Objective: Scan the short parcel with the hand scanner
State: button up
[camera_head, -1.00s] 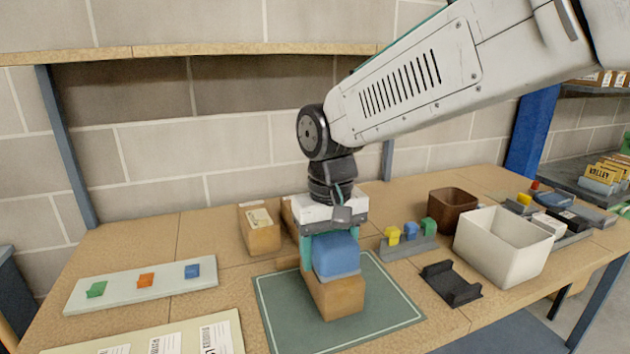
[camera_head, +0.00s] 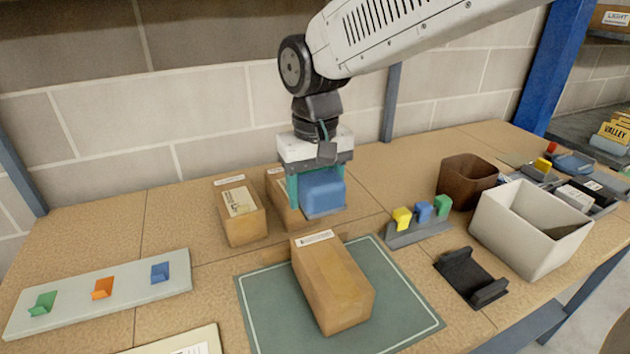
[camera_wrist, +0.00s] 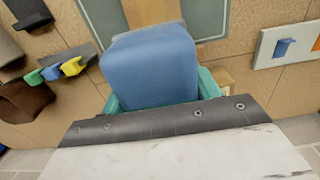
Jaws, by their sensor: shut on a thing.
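My gripper (camera_head: 318,188) is shut on the blue hand scanner (camera_head: 323,193), with teal fingers on its sides. The scanner also fills the middle of the wrist view (camera_wrist: 150,65). It is held above the bench, behind the parcel on the mat and apart from it. That brown parcel (camera_head: 335,285) lies on the green mat (camera_head: 265,310) with a white label at its far top edge. A second labelled parcel (camera_head: 240,212) stands at the back left. A third parcel (camera_head: 280,190) is partly hidden behind my gripper. I cannot tell which is the short one.
An empty black cradle (camera_head: 470,275) lies right of the mat. Behind it are a rack with yellow, blue and green pieces (camera_head: 420,230), a brown bin (camera_head: 467,182) and a white bin (camera_head: 520,235). A pale board (camera_head: 120,300) with coloured clips lies left.

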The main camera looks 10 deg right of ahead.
send_over(315, 239)
jog(key=shift+f, duration=3.3)
jog(key=shift+f, duration=0.75)
jog(key=shift+r, duration=3.5)
